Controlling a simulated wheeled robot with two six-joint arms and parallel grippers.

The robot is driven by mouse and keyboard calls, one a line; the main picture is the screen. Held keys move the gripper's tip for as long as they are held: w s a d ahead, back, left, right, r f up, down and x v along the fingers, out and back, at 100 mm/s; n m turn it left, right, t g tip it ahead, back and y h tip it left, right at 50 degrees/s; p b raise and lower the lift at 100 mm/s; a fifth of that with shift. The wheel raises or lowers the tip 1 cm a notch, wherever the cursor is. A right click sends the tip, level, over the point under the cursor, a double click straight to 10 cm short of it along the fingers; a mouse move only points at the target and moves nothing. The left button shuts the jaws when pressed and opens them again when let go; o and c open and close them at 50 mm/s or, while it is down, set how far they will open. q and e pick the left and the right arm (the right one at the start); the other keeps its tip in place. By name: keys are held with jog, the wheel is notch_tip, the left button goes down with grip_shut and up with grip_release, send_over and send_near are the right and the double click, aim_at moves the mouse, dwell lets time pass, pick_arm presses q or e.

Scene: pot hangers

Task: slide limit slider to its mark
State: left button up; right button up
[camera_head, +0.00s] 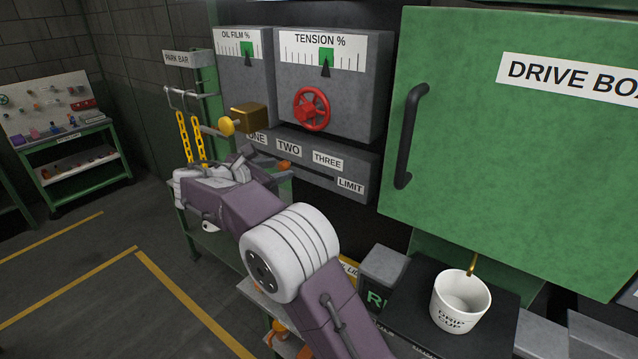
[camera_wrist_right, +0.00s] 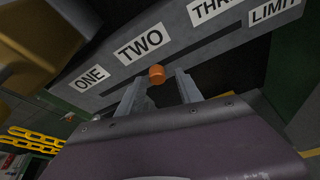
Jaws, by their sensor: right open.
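The limit slider shows as an orange knob (camera_head: 284,165) on the slot of a grey panel (camera_head: 318,160) labelled ONE, TWO, THREE and LIMIT. The knob (camera_wrist_right: 157,74) is below the TWO label, well to the left of LIMIT. My right gripper (camera_head: 268,166) is at the panel, partly hidden by its own arm in the head view. In the right wrist view its two fingers (camera_wrist_right: 160,88) are open, one on each side of the knob, near its level. I cannot tell whether either finger touches it. My left gripper is out of view.
Above the panel are a red valve wheel (camera_head: 311,109) and two gauges. A brass block with a knob (camera_head: 244,120) juts out left of the wheel, close to my right gripper. Yellow chains (camera_head: 190,138) hang at left. A green door (camera_head: 520,140) stands right; a white cup (camera_head: 460,301) sits below.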

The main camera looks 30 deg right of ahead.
jog(key=shift+s+a+p, duration=0.1)
jog(key=shift+s+a, duration=0.3)
jog(key=shift+a, duration=0.5)
jog(key=shift+s+a+p, duration=0.15)
jog(key=shift+s+a, duration=0.2)
jog(key=shift+a, duration=0.6)
jog(key=shift+s+a+p, duration=0.1)
jog(key=shift+s+a, duration=0.3)
jog(key=shift+a, duration=0.5)
